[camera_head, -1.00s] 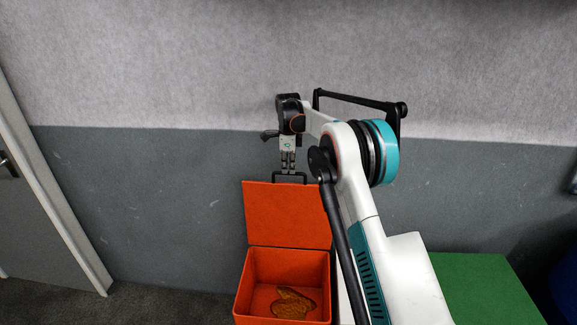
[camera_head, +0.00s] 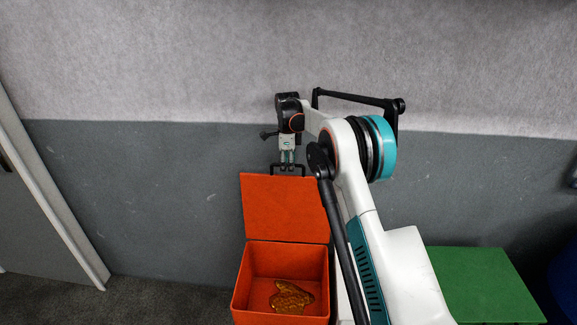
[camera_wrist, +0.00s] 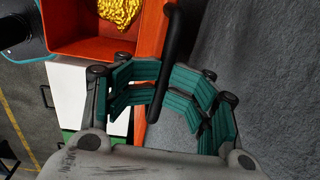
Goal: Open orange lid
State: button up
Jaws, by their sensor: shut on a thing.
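The orange lid (camera_head: 285,208) stands raised, roughly upright, at the back of the open orange box (camera_head: 238,290). A black handle (camera_head: 287,168) sits on the lid's top edge. My gripper (camera_head: 287,163) is at this handle and shut on it. In the wrist view, the black handle (camera_wrist: 170,60) runs between the teal finger pads of my gripper (camera_wrist: 168,95). The orange box's rim (camera_wrist: 85,52) shows at the upper left there, with its inside open to view.
A yellow coiled or chain-like thing (camera_head: 291,297) lies in the box; it also shows in the wrist view (camera_wrist: 119,9). A green-topped thing (camera_head: 480,284) stands at the right. The grey wall (camera_head: 130,190) is behind the lid. A door (camera_head: 40,215) is at the left.

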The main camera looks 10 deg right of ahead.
notch_tip(320, 180, up, 12)
jog(key=shift+s, duration=0.3)
jog(key=shift+a+r, duration=0.1)
dwell(0.4)
jog(key=s+r+n+t+b, duration=0.15)
jog(key=s+r+n, duration=0.4)
jog(key=s, duration=0.55)
jog(key=s+r+n+t+b, duration=0.15)
jog(key=s+r+n, duration=0.45)
jog(key=s, duration=0.6)
jog(key=s+f+n+t, duration=0.1)
jog(key=s+f+n, duration=0.2)
jog(key=s, duration=0.6)
jog(key=s+f+n+t+b, duration=0.1)
jog(key=s+f+n, duration=0.3)
jog(key=s, duration=0.5)
jog(key=s+a+f+n+t+b, duration=0.1)
jog(key=s+f+n, duration=0.2)
jog(key=s+f, duration=0.3)
jog(key=s, duration=0.3)
jog(key=shift+s+t, duration=0.3)
